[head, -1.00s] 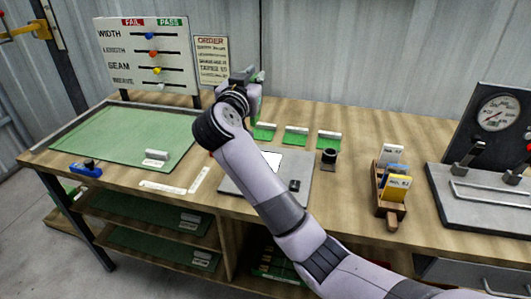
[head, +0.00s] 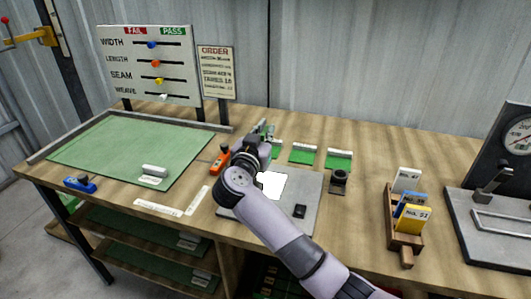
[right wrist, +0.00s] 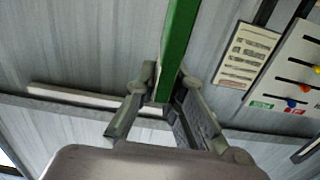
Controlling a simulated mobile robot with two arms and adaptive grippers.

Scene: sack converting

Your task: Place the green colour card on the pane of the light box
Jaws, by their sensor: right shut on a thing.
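My right gripper (head: 266,130) is above the back edge of the light box (head: 308,190), a grey plate with a bright white pane (head: 272,184). In the right wrist view, the gripper (right wrist: 165,95) is shut on the green colour card (right wrist: 180,42), a narrow green strip between its fingers. In the head view the card is mostly hidden by the gripper, with only a little green showing. My right forearm covers the left part of the light box and some of the pane. My left gripper is not in view.
Green pieces with white labels (head: 303,154) stand behind the light box. A dark round object (head: 339,181) and a wooden card holder (head: 391,222) are to its right. An orange-handled tool (head: 219,161) and a green mat (head: 115,150) are to its left.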

